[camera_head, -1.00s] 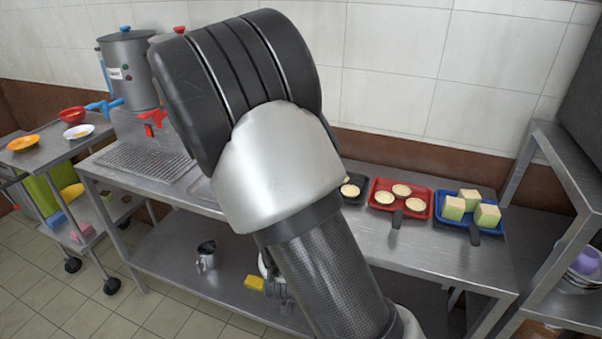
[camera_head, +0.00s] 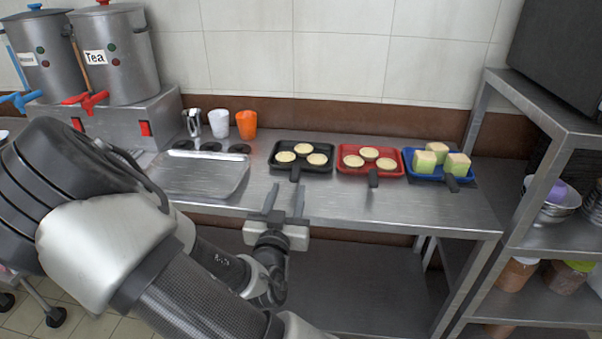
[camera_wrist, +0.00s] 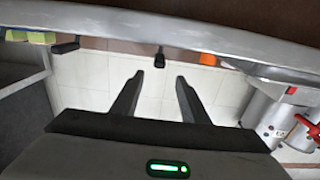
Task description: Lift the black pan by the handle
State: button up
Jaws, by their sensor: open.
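The black pan (camera_head: 302,166) lies flat on the steel counter, holding three pale round cakes. Its short black handle (camera_head: 295,174) points toward the counter's front edge. My gripper (camera_head: 286,190) is open and empty, just in front of the counter edge and below the handle in the head view, apart from it. In the wrist view, the handle (camera_wrist: 160,58) shows beyond and between my two open fingers (camera_wrist: 158,80). The rest of the black pan is hidden there by the counter edge.
A red pan (camera_head: 371,154) with cakes and a blue pan (camera_head: 410,165) with green-sided cubes stand to the right. A metal tray (camera_head: 215,185), white cup (camera_head: 219,123) and orange cup (camera_head: 246,125) are left. A shelf rack (camera_head: 548,122) stands right.

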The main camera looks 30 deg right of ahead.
aim_at(297, 165)
jog(key=x, duration=0.7)
jog(key=shift+w+d+b, duration=0.2)
jog(key=shift+d+b, duration=0.05)
jog(key=shift+b, duration=0.1)
jog(key=shift+f+b+x, duration=0.15)
jog(key=shift+b+x, duration=0.15)
jog(key=shift+x, duration=1)
jog(key=shift+f+b+x, duration=0.15)
jog(key=shift+b+x, duration=0.15)
jog(key=shift+x, duration=1.05)
jog(key=shift+d+r, duration=0.1)
grip_shut()
